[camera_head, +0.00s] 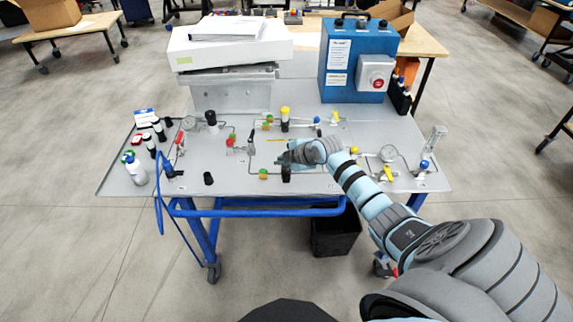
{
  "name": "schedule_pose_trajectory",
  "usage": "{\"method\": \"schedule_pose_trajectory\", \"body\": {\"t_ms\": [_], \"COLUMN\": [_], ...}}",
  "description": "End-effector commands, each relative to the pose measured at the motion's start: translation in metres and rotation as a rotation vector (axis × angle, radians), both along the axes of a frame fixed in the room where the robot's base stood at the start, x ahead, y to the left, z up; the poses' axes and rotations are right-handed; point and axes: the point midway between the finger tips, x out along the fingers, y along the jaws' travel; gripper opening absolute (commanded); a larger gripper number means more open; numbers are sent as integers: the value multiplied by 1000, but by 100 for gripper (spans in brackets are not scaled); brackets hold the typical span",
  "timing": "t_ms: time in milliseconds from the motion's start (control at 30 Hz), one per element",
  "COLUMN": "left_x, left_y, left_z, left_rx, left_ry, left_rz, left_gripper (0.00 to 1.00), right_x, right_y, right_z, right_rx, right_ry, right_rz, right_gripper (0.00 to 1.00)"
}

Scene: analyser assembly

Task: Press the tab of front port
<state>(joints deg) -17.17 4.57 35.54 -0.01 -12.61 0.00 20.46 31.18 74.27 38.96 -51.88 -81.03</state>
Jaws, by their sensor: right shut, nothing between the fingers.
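My right arm reaches in from the lower right over the grey analyser panel (225,180). Its gripper (284,158) is shut with nothing held, low over the middle of the panel near the front edge. A small black fitting (286,174) stands just in front of the gripper, and a green-and-orange fitting (263,174) is to its left. The front port and its tab are too small to tell apart with certainty here, and the gripper hides part of this area. Whether the fingertips touch anything cannot be told. My left gripper is not in view.
A blue box with a red button (377,85) and a white box (230,47) stand behind. A white bottle (135,170) stands at left. A black bin (335,232) is below.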

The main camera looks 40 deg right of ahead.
Motion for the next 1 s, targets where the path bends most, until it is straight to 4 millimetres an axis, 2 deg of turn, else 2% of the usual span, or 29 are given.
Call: {"method": "schedule_pose_trajectory", "body": {"t_ms": [33, 100, 300, 400, 1000], "left_x": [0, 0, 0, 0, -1], "left_y": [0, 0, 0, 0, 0], "left_z": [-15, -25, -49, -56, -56], "left_rx": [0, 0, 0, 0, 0], "left_ry": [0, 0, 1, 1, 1], "left_rz": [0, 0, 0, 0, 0], "left_gripper": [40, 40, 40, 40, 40], "right_x": [0, 0, 0, 0, 0], "right_y": [0, 0, 0, 0, 0], "right_z": [-16, -27, -54, -62, -62], "right_rx": [0, 0, 0, 0, 0], "right_ry": [1, 1, 1, 1, 1], "right_rz": [0, 0, 0, 0, 0], "right_gripper": [0, 0, 0, 0, 0]}}
